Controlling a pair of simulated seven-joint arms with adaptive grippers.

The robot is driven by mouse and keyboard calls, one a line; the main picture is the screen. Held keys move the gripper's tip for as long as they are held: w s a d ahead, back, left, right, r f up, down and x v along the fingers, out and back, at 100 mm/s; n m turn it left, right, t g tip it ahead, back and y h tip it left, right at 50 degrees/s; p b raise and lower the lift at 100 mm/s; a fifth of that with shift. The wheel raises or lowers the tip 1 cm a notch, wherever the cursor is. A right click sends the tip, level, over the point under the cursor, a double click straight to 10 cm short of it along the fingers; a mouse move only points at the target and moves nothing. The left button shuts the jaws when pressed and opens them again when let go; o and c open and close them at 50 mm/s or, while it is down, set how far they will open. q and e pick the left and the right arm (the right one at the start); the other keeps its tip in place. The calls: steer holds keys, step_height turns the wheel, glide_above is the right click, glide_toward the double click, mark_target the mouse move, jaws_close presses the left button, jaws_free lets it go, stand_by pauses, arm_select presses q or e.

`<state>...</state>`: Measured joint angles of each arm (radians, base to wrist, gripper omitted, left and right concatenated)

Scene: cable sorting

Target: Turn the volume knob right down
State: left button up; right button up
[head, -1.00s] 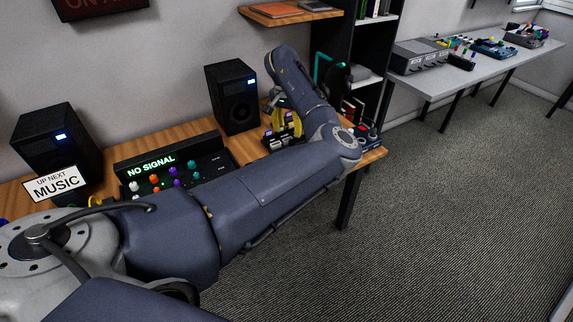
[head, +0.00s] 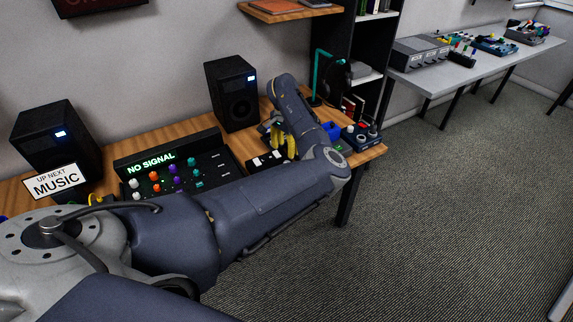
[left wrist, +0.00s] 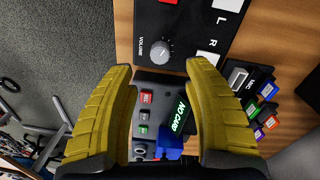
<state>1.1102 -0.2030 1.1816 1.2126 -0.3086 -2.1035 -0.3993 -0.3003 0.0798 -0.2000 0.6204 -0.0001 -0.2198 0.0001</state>
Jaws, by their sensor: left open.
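The volume knob (left wrist: 163,52) is a small grey round knob with a ridged edge, on a black panel (left wrist: 190,22) marked VOLUME, in the left wrist view. The panel also shows in the head view (head: 253,168), where the knob is hidden, seemingly behind my arm. My left gripper (left wrist: 160,69) is open, its yellow fingers apart. In the wrist picture its fingertips lie to either side of and just below the knob. They do not visibly touch it. In the head view the left gripper (head: 284,142) points down at the desk, partly covered by my arm.
A recorder with a green NO CARD display (left wrist: 182,113) and a blue card sits close beside the panel, between the fingers in the wrist picture. Coloured blocks (left wrist: 266,108) lie right.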

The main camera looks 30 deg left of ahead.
arm_select(q)
step_height(320, 180, down, 8)
steer(key=shift+d+f, duration=0.15)
stand_by(0.3)
jaws_close()
stand_by(0.4)
